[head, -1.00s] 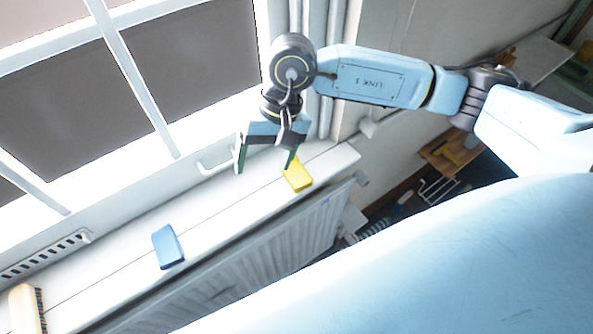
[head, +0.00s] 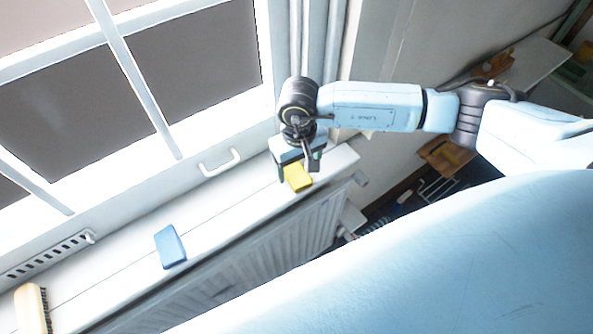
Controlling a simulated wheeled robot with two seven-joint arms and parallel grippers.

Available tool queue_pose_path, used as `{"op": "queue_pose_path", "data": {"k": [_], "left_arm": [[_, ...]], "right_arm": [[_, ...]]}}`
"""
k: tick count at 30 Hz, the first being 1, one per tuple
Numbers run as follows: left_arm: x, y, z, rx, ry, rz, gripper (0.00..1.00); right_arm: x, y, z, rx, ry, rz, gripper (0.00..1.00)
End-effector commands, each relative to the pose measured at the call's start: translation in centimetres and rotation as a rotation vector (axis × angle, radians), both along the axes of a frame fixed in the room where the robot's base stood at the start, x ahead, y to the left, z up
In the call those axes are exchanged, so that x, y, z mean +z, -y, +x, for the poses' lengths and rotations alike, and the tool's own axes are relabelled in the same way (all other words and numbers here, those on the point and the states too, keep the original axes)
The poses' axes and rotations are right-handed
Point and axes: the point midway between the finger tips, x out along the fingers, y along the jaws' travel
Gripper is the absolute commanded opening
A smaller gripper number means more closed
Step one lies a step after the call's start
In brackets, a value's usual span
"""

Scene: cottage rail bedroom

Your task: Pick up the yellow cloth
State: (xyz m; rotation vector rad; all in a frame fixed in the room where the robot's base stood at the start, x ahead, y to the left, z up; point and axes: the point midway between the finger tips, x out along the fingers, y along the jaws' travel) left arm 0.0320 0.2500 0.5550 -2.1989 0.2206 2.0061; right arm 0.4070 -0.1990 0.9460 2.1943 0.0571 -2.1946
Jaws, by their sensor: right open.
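The yellow cloth (head: 298,179) is a small folded block lying on the white windowsill, near its right end. My right gripper (head: 298,171) is right at the cloth, pointing down, with its fingers apart on either side of it in the picture. I cannot tell whether the fingers touch the cloth. The upper part of the cloth is partly hidden by the gripper. My left gripper is not in view.
A blue folded cloth (head: 170,246) lies further left on the windowsill (head: 222,215). A brush (head: 31,309) lies at the far left. A window handle (head: 221,163) juts out behind the sill. A radiator (head: 255,256) is below its front edge.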

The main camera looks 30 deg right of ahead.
Motion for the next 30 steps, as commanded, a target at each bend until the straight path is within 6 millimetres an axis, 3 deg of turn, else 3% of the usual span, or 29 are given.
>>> {"op": "queue_pose_path", "data": {"k": [6, 15, 26, 30], "left_arm": [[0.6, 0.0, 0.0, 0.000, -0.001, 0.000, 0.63], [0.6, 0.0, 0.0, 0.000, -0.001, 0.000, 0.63], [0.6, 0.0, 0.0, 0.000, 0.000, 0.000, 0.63], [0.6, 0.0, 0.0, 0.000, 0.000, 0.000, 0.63]], "right_arm": [[-2.9, 0.1, -0.3, -0.002, -0.002, 0.001, 0.75], [-3.3, 0.1, -0.2, -0.001, 0.000, 0.000, 0.73], [-3.3, 0.1, -0.2, -0.001, 0.000, 0.000, 0.27], [-3.3, 0.1, -0.2, -0.001, 0.000, 0.000, 0.26]]}}
